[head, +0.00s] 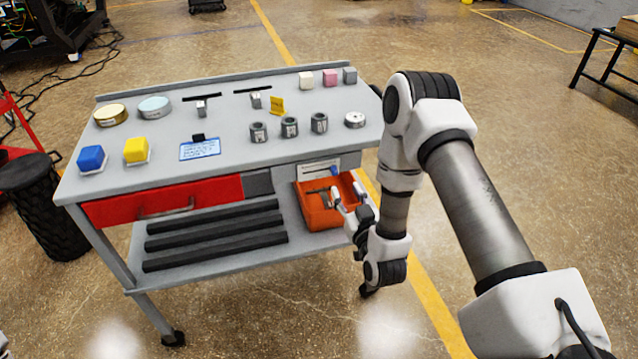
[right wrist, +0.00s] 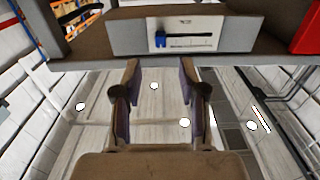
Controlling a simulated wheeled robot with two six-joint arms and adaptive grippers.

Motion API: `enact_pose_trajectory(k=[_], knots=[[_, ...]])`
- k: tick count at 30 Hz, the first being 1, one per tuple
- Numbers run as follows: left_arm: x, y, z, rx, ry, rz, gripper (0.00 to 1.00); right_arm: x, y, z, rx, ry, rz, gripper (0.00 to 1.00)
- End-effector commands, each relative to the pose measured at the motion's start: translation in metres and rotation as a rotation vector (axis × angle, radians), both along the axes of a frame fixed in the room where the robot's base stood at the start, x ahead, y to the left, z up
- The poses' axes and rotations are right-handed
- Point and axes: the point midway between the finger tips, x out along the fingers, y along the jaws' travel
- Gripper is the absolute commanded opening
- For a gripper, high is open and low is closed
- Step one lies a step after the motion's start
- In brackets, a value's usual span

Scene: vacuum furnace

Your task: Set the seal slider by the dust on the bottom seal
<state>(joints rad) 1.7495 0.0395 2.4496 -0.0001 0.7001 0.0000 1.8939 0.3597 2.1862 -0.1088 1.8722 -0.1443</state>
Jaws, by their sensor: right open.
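A white panel with a dark slot and a blue slider knob (head: 334,170) is on the cart's front, right of the red drawer. In the right wrist view the panel (right wrist: 225,34) lies ahead, with the blue knob (right wrist: 160,39) at the slot's left end. My right gripper (head: 347,197) is open and empty, below the panel and in front of the orange bin. In the right wrist view its fingers (right wrist: 160,78) are spread, their tips apart from the knob. I cannot tell which item is the bottom seal, and no dust can be made out.
The orange bin (head: 319,216) stands on the lower shelf beside dark bars (head: 213,236). The cart top (head: 225,130) holds blue and yellow blocks, round tins, grey rings and two slotted sliders.

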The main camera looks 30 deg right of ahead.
Motion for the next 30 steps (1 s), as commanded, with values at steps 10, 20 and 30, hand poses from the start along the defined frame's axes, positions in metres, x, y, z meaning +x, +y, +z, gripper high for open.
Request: enact_pose_trajectory(k=[10,20,30], knots=[[0.000,0.000,0.005,0.000,0.000,0.000,0.00,0.059,-0.013,0.002,-0.001,-0.001,0.002,0.42],[0.000,0.000,0.005,0.000,0.000,0.000,0.00,0.072,-0.016,0.001,0.001,0.003,0.002,0.42],[0.000,0.000,0.005,0.000,0.000,0.001,0.00,0.072,-0.016,0.001,0.001,0.003,0.003,0.00]])
